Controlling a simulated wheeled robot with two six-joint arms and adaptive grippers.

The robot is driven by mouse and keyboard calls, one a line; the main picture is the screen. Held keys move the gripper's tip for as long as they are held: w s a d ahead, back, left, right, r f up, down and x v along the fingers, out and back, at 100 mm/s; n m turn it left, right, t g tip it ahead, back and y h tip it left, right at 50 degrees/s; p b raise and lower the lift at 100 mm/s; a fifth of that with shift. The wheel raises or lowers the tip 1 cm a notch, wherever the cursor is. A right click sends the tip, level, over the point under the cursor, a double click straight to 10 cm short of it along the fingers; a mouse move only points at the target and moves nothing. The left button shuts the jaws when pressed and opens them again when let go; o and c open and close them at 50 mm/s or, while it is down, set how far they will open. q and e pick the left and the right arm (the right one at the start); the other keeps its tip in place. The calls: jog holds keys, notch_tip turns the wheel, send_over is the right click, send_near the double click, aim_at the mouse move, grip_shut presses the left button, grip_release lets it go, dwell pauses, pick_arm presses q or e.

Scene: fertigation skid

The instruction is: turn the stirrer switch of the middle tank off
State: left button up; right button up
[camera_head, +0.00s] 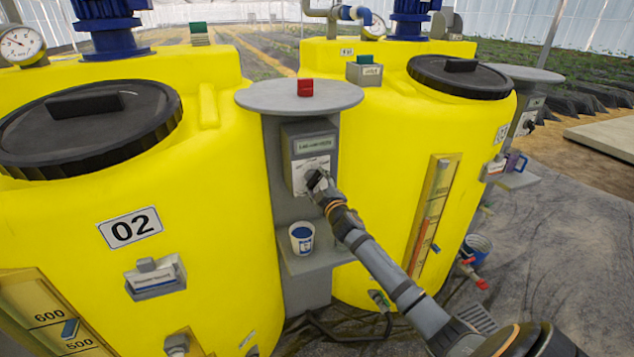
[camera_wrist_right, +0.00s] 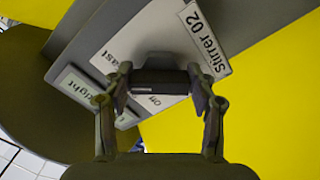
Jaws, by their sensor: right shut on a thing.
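The switch box (camera_head: 292,143) is grey and mounted on the grey post between two yellow tanks. In the right wrist view its white plate (camera_wrist_right: 185,45) reads "Stirrer 02", with "Fast" and "Off" printed near the knob. My right gripper (camera_head: 314,181) is at the front of this box. It is shut on the dark bar-shaped knob (camera_wrist_right: 160,82), which lies level between the fingers in the wrist view. Which mark the knob points to I cannot tell. The tank (camera_head: 225,200) labelled 02 stands left of the post. My left gripper is not in view.
A red block (camera_head: 305,88) sits on the round grey top (camera_head: 270,97) of the post. A white cup (camera_head: 301,238) stands on the small shelf (camera_head: 322,256) below the box. The other yellow tank (camera_head: 385,150) is close on the right, behind my right arm.

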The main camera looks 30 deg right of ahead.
jog(key=n+p, duration=0.2)
jog(key=n, duration=0.2)
jog(key=shift+r, duration=0.15)
jog(key=n+p, duration=0.2)
jog(key=n, duration=0.2)
jog(key=shift+d+r+n, duration=0.1)
jog(key=shift+n, duration=0.3)
jog(key=n+p, duration=0.2)
jog(key=n, duration=0.2)
jog(key=shift+n+p, duration=0.45)
jog(key=shift+n, duration=1.35)
jog(key=shift+o, duration=0.2)
jog(key=o, duration=1.1)
jog(key=shift+o, duration=0.2)
jog(key=shift+s, duration=0.1)
